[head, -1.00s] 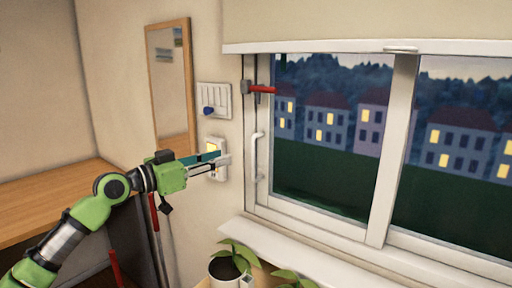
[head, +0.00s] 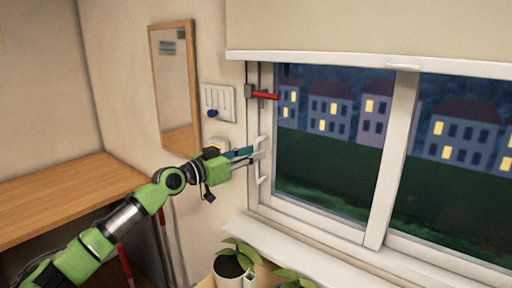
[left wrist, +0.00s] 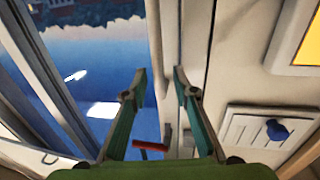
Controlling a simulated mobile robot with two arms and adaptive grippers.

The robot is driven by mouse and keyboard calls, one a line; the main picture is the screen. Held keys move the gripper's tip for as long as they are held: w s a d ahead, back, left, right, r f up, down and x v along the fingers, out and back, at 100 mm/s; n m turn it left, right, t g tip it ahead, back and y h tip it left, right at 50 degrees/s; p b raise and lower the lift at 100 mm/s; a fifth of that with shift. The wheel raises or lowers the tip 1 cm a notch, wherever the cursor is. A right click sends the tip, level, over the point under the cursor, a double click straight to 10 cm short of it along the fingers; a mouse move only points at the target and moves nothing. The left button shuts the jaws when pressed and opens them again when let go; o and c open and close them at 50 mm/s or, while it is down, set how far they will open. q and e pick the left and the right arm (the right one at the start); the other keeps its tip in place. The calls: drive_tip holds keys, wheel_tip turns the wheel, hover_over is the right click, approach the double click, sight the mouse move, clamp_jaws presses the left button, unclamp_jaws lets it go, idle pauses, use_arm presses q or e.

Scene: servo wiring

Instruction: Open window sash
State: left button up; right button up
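The window sash (head: 325,208) has a white frame around dark glass and appears closed in its frame. Its white vertical handle (head: 262,178) is on the left stile. My left gripper (head: 262,150) is at the handle and covers its middle part. In the left wrist view my left gripper (left wrist: 160,75) is open, its two fingers apart, with white window frame between and beyond them. I cannot tell whether the fingers touch the handle. The glass (left wrist: 105,70) fills the left of that view. My right gripper is not in view.
A red lever (head: 265,96) sits on the frame above the handle. A switch panel with a blue knob (head: 213,113) and a mirror (head: 175,90) are on the left wall. A potted plant (head: 232,265) stands below the sill (head: 300,245). A blind (head: 370,30) hangs above.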

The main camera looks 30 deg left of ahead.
use_arm(q)
drive_tip(key=shift+x, duration=0.9)
clamp_jaws()
drive_tip(key=shift+d+p, duration=0.1)
drive_tip(key=shift+p, duration=0.2)
